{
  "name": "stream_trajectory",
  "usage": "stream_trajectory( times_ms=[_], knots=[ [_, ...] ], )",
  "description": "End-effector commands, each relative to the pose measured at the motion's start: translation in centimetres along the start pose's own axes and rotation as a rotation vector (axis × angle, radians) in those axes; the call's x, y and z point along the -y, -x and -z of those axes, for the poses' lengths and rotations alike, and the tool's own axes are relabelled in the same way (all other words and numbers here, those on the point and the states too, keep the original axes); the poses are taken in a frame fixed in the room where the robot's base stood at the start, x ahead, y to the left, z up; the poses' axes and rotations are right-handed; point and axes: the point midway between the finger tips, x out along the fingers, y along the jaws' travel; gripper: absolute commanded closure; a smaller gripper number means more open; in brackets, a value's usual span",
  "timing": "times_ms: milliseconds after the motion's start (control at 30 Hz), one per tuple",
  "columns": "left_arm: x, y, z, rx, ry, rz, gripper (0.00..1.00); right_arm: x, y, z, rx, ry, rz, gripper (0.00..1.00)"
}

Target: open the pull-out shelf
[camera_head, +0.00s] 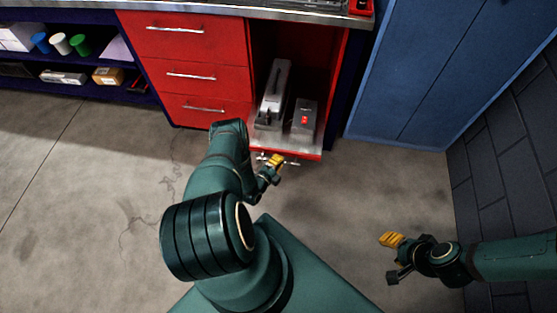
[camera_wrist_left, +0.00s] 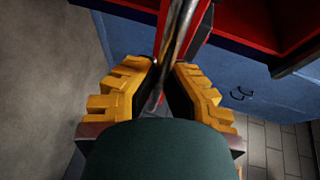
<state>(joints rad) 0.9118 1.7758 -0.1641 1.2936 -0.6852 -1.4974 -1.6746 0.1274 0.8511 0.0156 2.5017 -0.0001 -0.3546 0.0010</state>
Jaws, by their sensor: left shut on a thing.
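The pull-out shelf (camera_head: 313,151) is a metal plate with a red front edge, low in the red bench to the right of the drawers. It sticks out a little from the bench. Its handle is a thin metal bar, seen close up in the left wrist view (camera_wrist_left: 178,40). My left gripper (camera_head: 270,167) is at the shelf's front, its yellow fingers shut on the handle bar; they also show in the left wrist view (camera_wrist_left: 160,88). My right gripper (camera_head: 393,257) is at the lower right, away from the shelf, with its fingers apart and nothing between them.
A long grey device (camera_head: 272,95) and a grey box with a red switch (camera_head: 305,118) stand on the shelf. Red drawers (camera_head: 195,75) are on the left, a blue cabinet (camera_head: 430,60) on the right. The floor (camera_head: 350,190) before the shelf is clear.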

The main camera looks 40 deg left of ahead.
Motion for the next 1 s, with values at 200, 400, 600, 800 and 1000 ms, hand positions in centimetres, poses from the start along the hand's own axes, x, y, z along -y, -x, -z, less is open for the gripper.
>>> stream_trajectory(
  times_ms=[200, 400, 600, 800, 1000],
  knots=[
    [-0.1, 0.23, 0.49, -0.007, 0.003, -0.001, 1.0, 0.04, 0.1, -0.02, 0.001, 0.0, 0.0, 0.53],
    [-0.12, 0.27, 0.51, -0.006, 0.003, 0.0, 1.0, 0.05, 0.11, -0.03, 0.001, 0.0, 0.0, 0.53],
    [-0.13, 0.27, 0.51, -0.006, 0.004, -0.001, 1.0, 0.05, 0.11, -0.03, 0.001, 0.0, 0.0, 0.53],
    [-0.11, 0.28, 0.39, -0.004, 0.003, 0.0, 0.59, 0.04, 0.11, -0.03, 0.001, 0.0, 0.0, 0.53],
    [-0.08, 0.32, 0.25, -0.002, 0.001, 0.0, 0.59, 0.04, 0.11, -0.02, 0.001, 0.0, 0.0, 0.53]
  ],
)
